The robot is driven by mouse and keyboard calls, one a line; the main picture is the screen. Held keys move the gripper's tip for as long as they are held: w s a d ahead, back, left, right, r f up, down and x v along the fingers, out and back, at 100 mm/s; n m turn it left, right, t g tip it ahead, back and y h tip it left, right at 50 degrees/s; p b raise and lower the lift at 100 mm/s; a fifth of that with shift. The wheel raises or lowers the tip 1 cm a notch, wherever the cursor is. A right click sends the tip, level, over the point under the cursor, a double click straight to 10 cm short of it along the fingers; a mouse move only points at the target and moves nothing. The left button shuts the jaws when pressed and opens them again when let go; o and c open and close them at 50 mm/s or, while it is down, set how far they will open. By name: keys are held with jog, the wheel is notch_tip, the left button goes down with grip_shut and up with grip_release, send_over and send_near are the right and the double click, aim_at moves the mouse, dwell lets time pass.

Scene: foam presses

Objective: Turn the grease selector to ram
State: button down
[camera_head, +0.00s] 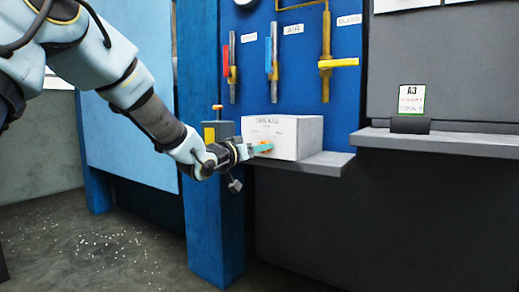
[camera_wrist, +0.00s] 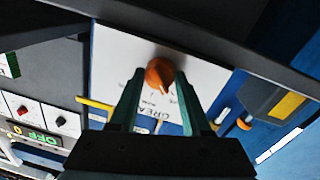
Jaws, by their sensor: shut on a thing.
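The grease selector is an orange knob (camera_wrist: 160,73) on the face of a white box (camera_head: 297,137) lettered "GREASE"; the box also shows in the wrist view (camera_wrist: 112,62). In the head view a bit of the orange knob (camera_head: 267,144) shows at the fingertips. My gripper (camera_head: 263,149) reaches the box front from the left. In the wrist view its two green fingers (camera_wrist: 160,78) stand on either side of the knob, shut on it. Small print surrounds the knob, partly hidden by the fingers. I cannot tell which mark the knob points to.
The box sits on a grey shelf (camera_head: 325,164) against a blue panel with red, blue and yellow valve handles (camera_head: 325,64). A blue post (camera_head: 214,215) with a grey yellow-labelled box (camera_head: 218,130) stands close to my wrist. An "A3" card (camera_head: 411,99) stands on the right shelf (camera_head: 450,142).

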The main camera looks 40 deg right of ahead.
jog(key=shift+m, duration=0.3)
jog(key=shift+s+m+y+b, duration=0.1)
jog(key=shift+m+y+b, duration=0.2)
jog(key=shift+m+b, duration=3)
jog(key=shift+m+p, duration=0.75)
jog(key=shift+m, duration=0.05)
jog(key=shift+c, duration=1.8)
grip_release()
